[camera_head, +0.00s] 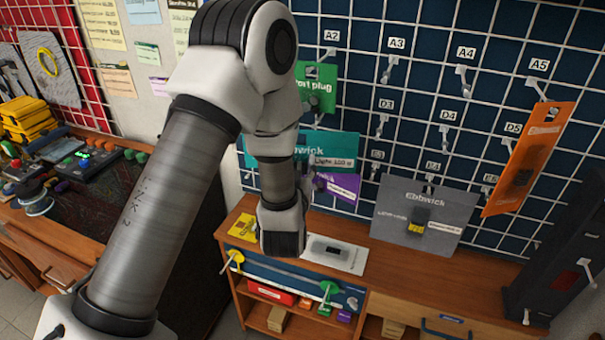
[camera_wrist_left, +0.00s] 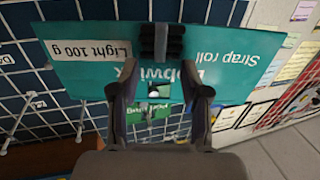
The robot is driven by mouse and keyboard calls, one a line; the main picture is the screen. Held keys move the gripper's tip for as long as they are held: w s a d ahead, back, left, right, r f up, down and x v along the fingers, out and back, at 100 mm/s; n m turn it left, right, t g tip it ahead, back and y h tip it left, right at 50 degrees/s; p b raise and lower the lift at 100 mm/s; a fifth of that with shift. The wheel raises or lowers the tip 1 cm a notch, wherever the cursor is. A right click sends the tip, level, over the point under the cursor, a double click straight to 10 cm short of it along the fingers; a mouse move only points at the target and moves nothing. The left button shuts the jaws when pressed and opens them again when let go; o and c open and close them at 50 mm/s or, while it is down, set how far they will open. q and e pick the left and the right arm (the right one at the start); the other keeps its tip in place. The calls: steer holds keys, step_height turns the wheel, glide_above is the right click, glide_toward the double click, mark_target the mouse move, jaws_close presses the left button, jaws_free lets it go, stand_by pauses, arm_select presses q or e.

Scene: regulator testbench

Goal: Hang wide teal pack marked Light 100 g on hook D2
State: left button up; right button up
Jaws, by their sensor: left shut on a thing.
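The wide teal pack (camera_head: 342,145) is partly hidden behind my left arm in the head view. Its end reads Light 100 g. In the left wrist view the teal pack (camera_wrist_left: 85,50) appears upside down, marked Strap roll and Light 100 g, with a hang hole. My left gripper (camera_wrist_left: 160,75) is shut on it near its middle. In the head view the left gripper (camera_head: 311,181) is mostly hidden by my arm, in front of the pegboard. Label D2 and its hook cannot be made out; D3 (camera_head: 386,104) shows to the right. My right gripper is not in view.
A green pack (camera_head: 322,90) hangs at A2, with a purple pack (camera_head: 343,187) lower down. An orange pack (camera_head: 530,150) hangs at A5. A grey pack (camera_head: 395,215) is low on the board. Bare hooks stick out between them. A wooden cabinet (camera_head: 375,270) stands below.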

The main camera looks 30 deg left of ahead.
mark_target(305, 165)
arm_select(q)
steer(key=w, duration=0.3)
steer(key=shift+f, duration=0.4)
steer(key=w, duration=0.2)
steer(key=w+a, duration=0.1)
steer(key=w, duration=0.1)
steer(key=w+a+f, duration=0.1)
steer(key=w, duration=0.2)
steer(key=shift+w, duration=0.1)
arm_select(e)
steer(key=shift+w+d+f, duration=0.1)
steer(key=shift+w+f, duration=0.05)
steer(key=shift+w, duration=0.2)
arm_select(q)
steer(key=o, duration=1.3)
steer(key=shift+c, duration=0.2)
